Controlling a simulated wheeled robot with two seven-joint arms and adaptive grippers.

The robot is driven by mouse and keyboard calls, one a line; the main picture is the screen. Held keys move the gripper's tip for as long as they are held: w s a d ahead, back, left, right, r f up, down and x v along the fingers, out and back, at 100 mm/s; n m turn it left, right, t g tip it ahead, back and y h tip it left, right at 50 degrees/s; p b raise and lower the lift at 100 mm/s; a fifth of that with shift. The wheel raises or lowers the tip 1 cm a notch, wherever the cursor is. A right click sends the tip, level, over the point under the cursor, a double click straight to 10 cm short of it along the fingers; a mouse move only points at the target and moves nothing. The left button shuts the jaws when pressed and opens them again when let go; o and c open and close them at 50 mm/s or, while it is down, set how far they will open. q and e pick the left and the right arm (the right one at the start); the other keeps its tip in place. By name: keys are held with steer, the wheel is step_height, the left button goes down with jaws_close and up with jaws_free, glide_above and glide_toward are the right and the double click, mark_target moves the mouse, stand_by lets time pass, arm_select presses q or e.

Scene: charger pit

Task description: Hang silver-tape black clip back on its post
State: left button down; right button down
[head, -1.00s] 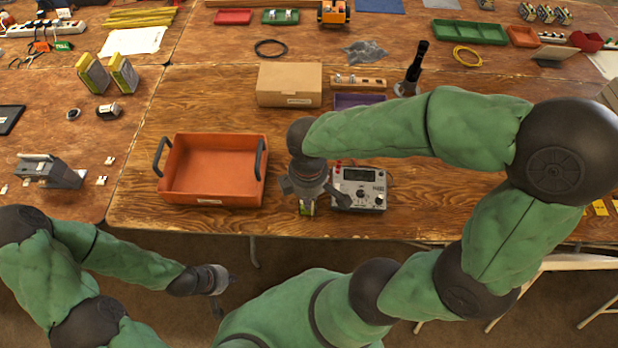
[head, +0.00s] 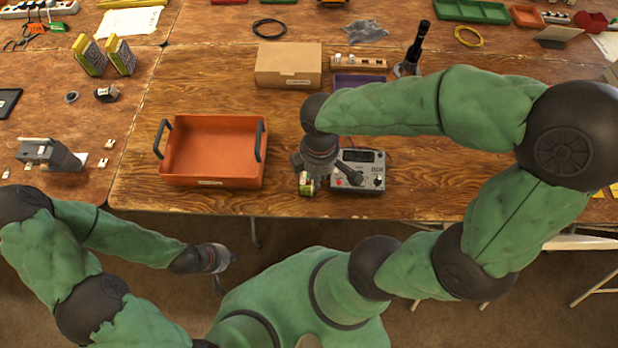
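A grey meter-like box (head: 362,158) with a dark display and knobs sits near the table's front edge. My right gripper (head: 322,176) is over its left side, fingers spread, and covers part of its face. A small yellow-green and white item (head: 306,184) shows just below that gripper at the table edge; I cannot tell whether it touches the fingers. I cannot make out the silver-tape black clip or its post; they may be hidden by the gripper or too small. My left gripper (head: 226,274) hangs in front of the table, low, open and empty.
An orange tray (head: 213,183) with dark handles stands left of the box. Behind are a cardboard box (head: 288,65), a purple tray (head: 358,83) and a black upright tool (head: 414,50). A grey device (head: 48,154) lies at far left. Bare tabletop lies right of the meter.

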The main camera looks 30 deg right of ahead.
steer(key=w+d+p, duration=0.3)
steer(key=d, duration=2.3)
steer(key=shift+w+a+f+b, duration=0.1)
steer(key=shift+a+f+b, duration=0.1)
steer(key=shift+f+b, duration=0.7)
steer(key=shift+a+f+b, duration=0.2)
steer(key=shift+f+b, duration=0.15)
steer(key=shift+f, duration=0.95)
steer(key=shift+f, duration=0.15)
steer(key=c, duration=2)
jaws_free()
steer(key=shift+f+b, duration=2)
steer(key=shift+f, duration=1.4)
steer(key=shift+f+p, duration=0.15)
steer(key=shift+p, duration=0.4)
steer(key=o, duration=0.9)
